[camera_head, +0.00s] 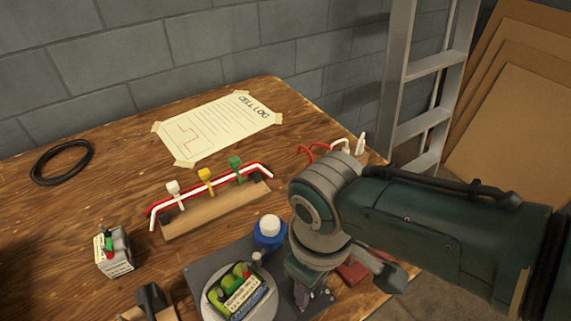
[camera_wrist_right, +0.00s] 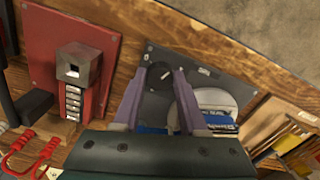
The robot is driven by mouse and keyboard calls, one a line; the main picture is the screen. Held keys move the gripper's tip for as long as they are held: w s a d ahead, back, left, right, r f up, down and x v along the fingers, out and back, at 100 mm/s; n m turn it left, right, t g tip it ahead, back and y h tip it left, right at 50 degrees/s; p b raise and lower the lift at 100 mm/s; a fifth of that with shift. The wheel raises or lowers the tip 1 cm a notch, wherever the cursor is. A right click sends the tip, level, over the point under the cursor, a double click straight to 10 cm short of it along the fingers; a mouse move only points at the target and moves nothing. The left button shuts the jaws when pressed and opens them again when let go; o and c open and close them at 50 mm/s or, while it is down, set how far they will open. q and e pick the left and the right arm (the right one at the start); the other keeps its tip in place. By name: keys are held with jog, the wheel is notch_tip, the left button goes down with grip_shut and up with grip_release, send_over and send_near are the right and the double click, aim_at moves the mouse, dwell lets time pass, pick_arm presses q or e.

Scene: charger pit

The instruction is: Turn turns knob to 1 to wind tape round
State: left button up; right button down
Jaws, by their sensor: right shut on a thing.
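My right gripper (camera_head: 305,292) reaches down over the right part of a dark grey plate (camera_head: 205,272). In the right wrist view its two purple-grey fingers (camera_wrist_right: 158,78) stand on either side of a black round knob (camera_wrist_right: 155,72), shut on it. A small white mark shows beside the knob; its number cannot be read. A round light disc (camera_head: 215,303) on the plate carries a green and black cell pack (camera_head: 240,290) with a label. A blue roll with a white top (camera_head: 270,230) stands at the plate's back edge.
A wooden rack (camera_head: 215,212) with red and white tubes and white, yellow and green clips stands behind the plate. A small labelled battery (camera_head: 114,253) stands at left. A red panel with a grey block (camera_wrist_right: 75,65) lies beside the plate. A taped paper log (camera_head: 215,125) lies behind.

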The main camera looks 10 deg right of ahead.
jog(key=m, duration=0.4)
jog(key=shift+m+p, duration=0.3)
jog(key=shift+p, duration=0.1)
jog(key=shift+m, duration=2.3)
jog(key=shift+c, duration=2.2)
grip_release()
notch_tip(320, 180, up, 10)
jog(key=p, duration=0.8)
